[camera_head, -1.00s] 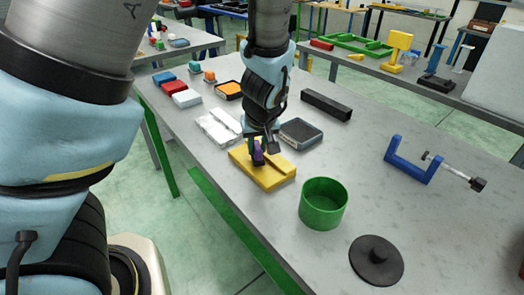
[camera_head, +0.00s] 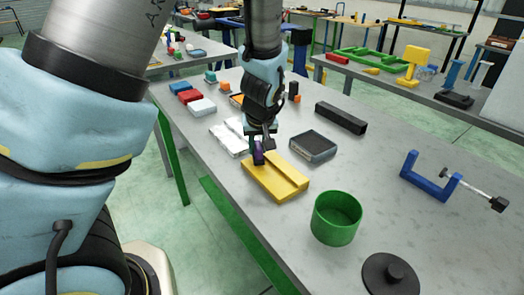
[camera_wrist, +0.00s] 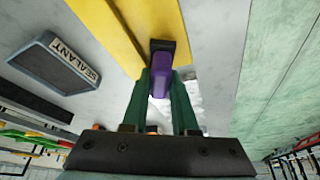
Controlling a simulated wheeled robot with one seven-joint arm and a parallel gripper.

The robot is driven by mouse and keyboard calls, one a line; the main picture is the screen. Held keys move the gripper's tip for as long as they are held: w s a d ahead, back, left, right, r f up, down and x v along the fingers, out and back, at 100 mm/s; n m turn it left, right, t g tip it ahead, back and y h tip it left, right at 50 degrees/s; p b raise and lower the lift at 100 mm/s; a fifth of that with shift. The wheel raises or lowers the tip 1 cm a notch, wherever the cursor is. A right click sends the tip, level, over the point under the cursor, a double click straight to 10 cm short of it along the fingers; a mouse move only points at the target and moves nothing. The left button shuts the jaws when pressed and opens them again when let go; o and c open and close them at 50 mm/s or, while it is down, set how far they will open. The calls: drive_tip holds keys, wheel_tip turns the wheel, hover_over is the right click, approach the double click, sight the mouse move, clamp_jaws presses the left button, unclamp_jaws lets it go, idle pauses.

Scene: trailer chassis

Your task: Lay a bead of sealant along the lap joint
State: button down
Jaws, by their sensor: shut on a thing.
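The lap joint is a yellow stepped block (camera_head: 285,183) on the grey bench; part of it shows at the top of the wrist view (camera_wrist: 108,25). My gripper (camera_head: 259,144) is above the block's far-left end. It is shut on a purple tool (camera_head: 258,154), whose dark tip shows beside the block's edge in the wrist view (camera_wrist: 170,50). I cannot tell whether the tip touches the block. A dark shallow tray (camera_head: 313,146), labelled SEALANT in the wrist view (camera_wrist: 50,65), lies just behind and right of the block. No bead is clear on the joint.
A green cup (camera_head: 336,218) and a black knobbed lid (camera_head: 390,273) stand at front right. A blue clamp (camera_head: 432,180) lies at right, a black bar (camera_head: 340,118) behind. White pieces (camera_head: 229,138) lie left of the block. The bench between cup and clamp is clear.

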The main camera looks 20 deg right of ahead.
drive_tip(key=shift+w+a, duration=0.15)
drive_tip(key=shift+w, duration=0.55)
wheel_tip(320, 180, up, 6)
drive_tip(key=p, duration=0.5)
drive_tip(key=shift+r+p, duration=1.35)
drive_tip(key=shift+r, duration=0.2)
drive_tip(key=shift+f, duration=0.1)
